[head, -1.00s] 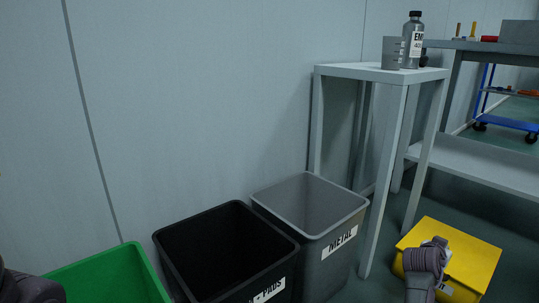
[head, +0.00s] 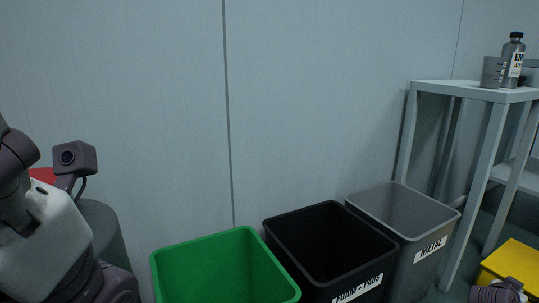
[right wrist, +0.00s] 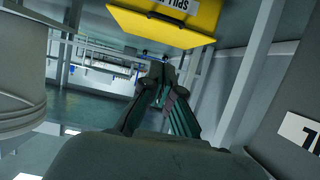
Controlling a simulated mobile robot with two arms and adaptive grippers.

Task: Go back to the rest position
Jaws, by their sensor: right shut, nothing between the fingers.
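In the right wrist view my right gripper (right wrist: 158,75) is shut, its two dark fingers meeting at the tips with nothing between them. It is in the air, with a yellow box (right wrist: 165,27) beyond it at the top of that view. In the head view a dark part of my right arm shows at the lower right corner, in front of the yellow box (head: 515,262). My left arm's white and dark links fill the left edge of the head view. The left gripper's fingers cannot be seen.
Green (head: 228,262), black (head: 335,247) and grey METAL (head: 405,222) bins stand along the wall. A grey stand (head: 470,88) to their right holds a bottle (head: 513,62) and a grey cup (head: 493,72). A dark grey drum (head: 103,235) stands behind my left arm.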

